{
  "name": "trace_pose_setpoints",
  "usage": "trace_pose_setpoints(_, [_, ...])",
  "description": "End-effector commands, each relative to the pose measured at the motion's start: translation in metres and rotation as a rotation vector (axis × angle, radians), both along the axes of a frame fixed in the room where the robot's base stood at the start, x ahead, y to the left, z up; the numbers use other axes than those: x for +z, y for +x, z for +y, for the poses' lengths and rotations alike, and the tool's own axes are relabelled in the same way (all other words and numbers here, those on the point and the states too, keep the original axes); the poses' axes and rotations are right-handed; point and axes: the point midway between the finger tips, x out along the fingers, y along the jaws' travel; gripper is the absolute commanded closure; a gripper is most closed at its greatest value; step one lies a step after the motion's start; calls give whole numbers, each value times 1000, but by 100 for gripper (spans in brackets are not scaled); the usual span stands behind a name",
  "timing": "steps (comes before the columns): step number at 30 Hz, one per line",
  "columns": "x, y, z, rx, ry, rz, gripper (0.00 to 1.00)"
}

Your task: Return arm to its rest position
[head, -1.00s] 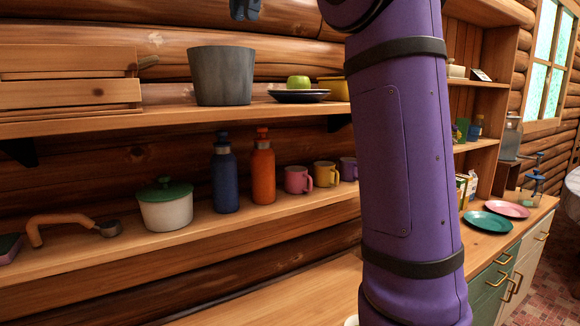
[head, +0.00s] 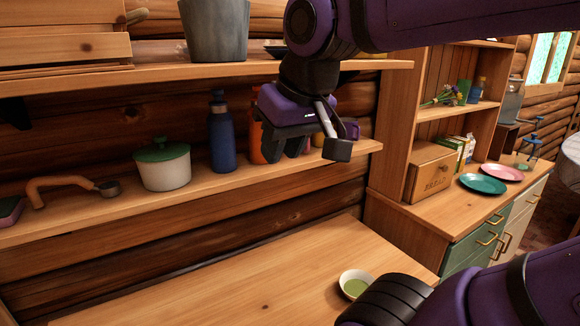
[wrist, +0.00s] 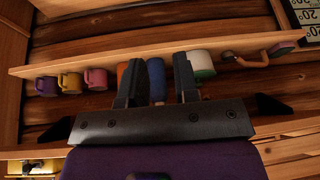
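My gripper (head: 284,152) hangs below my purple arm in front of the lower wall shelf (head: 120,204), covering much of the orange bottle (head: 256,142) and the mugs in the head view. In the wrist view my gripper (wrist: 158,70) has its two dark fingers apart. The blue bottle (wrist: 156,80) shows in the gap between them, beyond the fingers. I see nothing held. The blue bottle (head: 221,135) stands upright on the lower shelf in the head view.
A white pot with a green lid (head: 162,168) and a ladle (head: 70,187) are on the lower shelf. A grey bucket (head: 214,30) stands on the upper shelf. A bowl (head: 355,284) sits on the counter (head: 230,285). A bread box (head: 428,172) and plates stand at right.

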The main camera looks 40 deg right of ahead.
Motion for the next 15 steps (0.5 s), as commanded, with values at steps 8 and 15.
trace_pose_setpoints(8, [-36,-21,3,84,-38,-22,72])
trace_pose_setpoints(15, [-36,-21,3,83,-38,-21,72])
